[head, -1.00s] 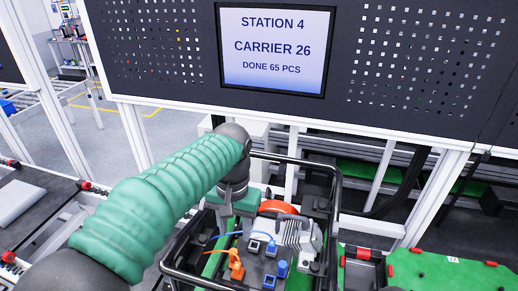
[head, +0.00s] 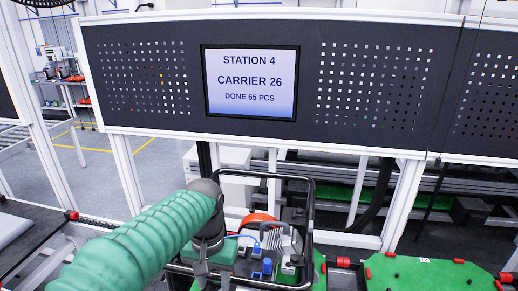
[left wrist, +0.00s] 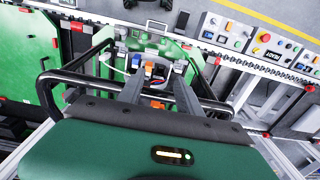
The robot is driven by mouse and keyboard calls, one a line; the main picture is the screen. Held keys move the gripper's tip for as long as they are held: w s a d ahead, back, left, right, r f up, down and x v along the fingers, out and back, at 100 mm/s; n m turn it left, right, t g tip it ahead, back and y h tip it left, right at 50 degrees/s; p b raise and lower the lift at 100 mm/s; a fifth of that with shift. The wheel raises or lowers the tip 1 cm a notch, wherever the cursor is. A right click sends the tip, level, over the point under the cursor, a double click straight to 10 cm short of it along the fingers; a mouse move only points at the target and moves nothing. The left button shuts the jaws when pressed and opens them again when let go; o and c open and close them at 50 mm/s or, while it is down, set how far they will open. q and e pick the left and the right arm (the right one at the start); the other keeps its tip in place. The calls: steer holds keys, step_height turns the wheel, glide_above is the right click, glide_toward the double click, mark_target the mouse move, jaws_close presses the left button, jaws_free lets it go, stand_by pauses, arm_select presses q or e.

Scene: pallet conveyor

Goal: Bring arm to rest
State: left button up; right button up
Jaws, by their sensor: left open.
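My left arm with its green ribbed sleeve comes in from the left in the head view. My left gripper (head: 203,268) points down at the left side of the carrier's black tube frame (head: 311,205). In the left wrist view the gripper (left wrist: 155,72) has its two grey fingers apart, with nothing held between them. Beyond the fingers are small parts on the carrier, among them an orange one (left wrist: 149,70). The head view shows a blue part (head: 267,266) and an orange-red round part (head: 258,219) there. My right gripper is not in view.
A dark perforated panel with a screen (head: 250,82) reading "Station 4, Carrier 26, Done 65 pcs" stands behind the carrier. A green plate (head: 430,275) with red corner pieces lies at the right. White posts (head: 403,205) hold up the panel.

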arm_select(q)
steer(key=s+a+f+b, duration=0.3)
steer(key=s+f, duration=0.1)
steer(key=f, duration=0.4)
steer(key=s+a+f+n+t+b, duration=0.1)
steer(key=s+a+f+b, duration=0.2)
steer(key=f, duration=0.6)
steer(key=s+a+f+n+t+b, duration=0.1)
steer(key=s+a+f+b, duration=0.2)
steer(key=f, duration=0.6)
steer(key=shift+s+a+f+b, duration=0.25)
steer(key=shift+s+b, duration=0.15)
steer(key=shift+s, duration=0.8)
